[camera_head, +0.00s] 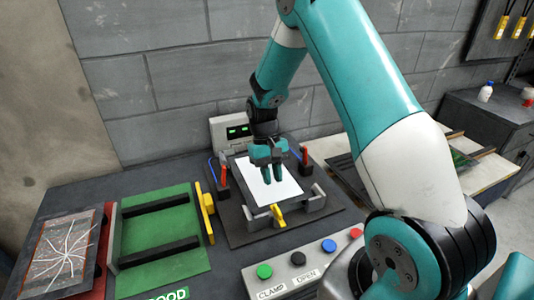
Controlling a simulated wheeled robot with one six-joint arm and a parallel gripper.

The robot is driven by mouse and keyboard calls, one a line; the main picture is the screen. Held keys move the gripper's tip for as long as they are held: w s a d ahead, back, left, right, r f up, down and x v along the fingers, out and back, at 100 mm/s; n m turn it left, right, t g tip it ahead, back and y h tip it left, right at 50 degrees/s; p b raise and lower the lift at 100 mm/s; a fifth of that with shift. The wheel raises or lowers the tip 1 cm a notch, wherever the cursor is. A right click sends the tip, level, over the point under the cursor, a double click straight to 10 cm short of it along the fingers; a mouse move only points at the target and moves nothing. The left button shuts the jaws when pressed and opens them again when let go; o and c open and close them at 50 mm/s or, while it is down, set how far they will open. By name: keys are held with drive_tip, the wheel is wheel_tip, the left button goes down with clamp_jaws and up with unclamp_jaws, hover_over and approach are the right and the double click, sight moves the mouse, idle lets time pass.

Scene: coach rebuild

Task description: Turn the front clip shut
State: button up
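The front clip appears to be the small yellow piece (279,214) at the near edge of the dark fixture (240,236), beside a grey block. Its exact turn is too small to tell. A white panel (288,191) lies flat in the fixture. My gripper (272,183) points down over the panel, behind the yellow clip and apart from it. Its teal fingers show close together with nothing visible held. Whether they are parted or shut is unclear, as is their height above the panel.
Red upright clamps (224,176) stand at the fixture's sides, with a yellow bar (205,212) at left. A button box (300,268) labelled CLAMP and OPEN sits in front. Left are a green tray (160,222) and a cracked panel (66,252). A grey display unit (222,128) stands behind.

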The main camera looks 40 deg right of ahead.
drive_tip(key=b+v, duration=0.1)
drive_tip(key=v, duration=0.7)
drive_tip(key=shift+w, duration=0.15)
drive_tip(key=shift+r, duration=0.1)
